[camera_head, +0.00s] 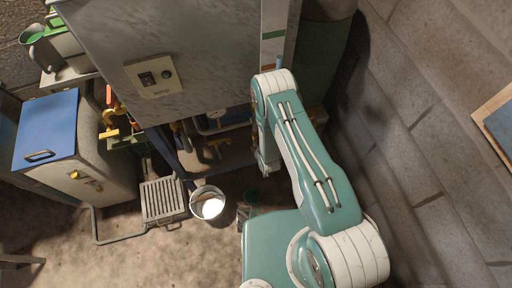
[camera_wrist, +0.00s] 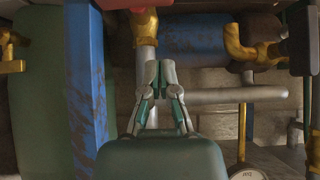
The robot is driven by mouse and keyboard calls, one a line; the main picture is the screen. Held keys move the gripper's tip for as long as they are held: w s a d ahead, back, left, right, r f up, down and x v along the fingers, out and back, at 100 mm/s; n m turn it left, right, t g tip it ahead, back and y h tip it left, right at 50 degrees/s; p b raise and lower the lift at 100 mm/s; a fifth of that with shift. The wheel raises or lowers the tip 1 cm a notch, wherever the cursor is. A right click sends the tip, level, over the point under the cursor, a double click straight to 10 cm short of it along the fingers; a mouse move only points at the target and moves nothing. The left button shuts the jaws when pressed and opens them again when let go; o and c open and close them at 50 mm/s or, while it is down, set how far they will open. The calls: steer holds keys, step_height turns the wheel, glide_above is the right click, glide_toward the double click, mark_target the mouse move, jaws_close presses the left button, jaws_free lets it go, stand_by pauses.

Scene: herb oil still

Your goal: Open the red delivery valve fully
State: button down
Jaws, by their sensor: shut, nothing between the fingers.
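In the wrist view a red part (camera_wrist: 120,4) shows at the top edge, mostly cut off; it may be the red delivery valve's handle, and its turn position cannot be told. Just below it is a brass fitting (camera_wrist: 145,25) on an upright grey pipe (camera_wrist: 147,52). My gripper (camera_wrist: 160,66) is shut and empty, its fingertips pointing up the picture, close below the brass fitting. Whether the tips touch the pipe cannot be told. In the head view my arm reaches down beside the large grey cabinet, and the fingertips are hidden.
In the wrist view a blue post (camera_wrist: 87,90) stands left, a horizontal pipe (camera_wrist: 235,95) runs right, and a gauge (camera_wrist: 247,174) shows at the bottom. In the head view, a bucket (camera_head: 207,190) and a grate (camera_head: 163,200) are on the floor; a stone wall (camera_head: 425,130) stands right.

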steer(key=x, duration=0.4)
steer(key=shift+w+f, duration=0.1)
steer(key=shift+f, duration=1.95)
steer(key=shift+a+f+h, duration=0.15)
steer(key=shift+h, duration=0.15)
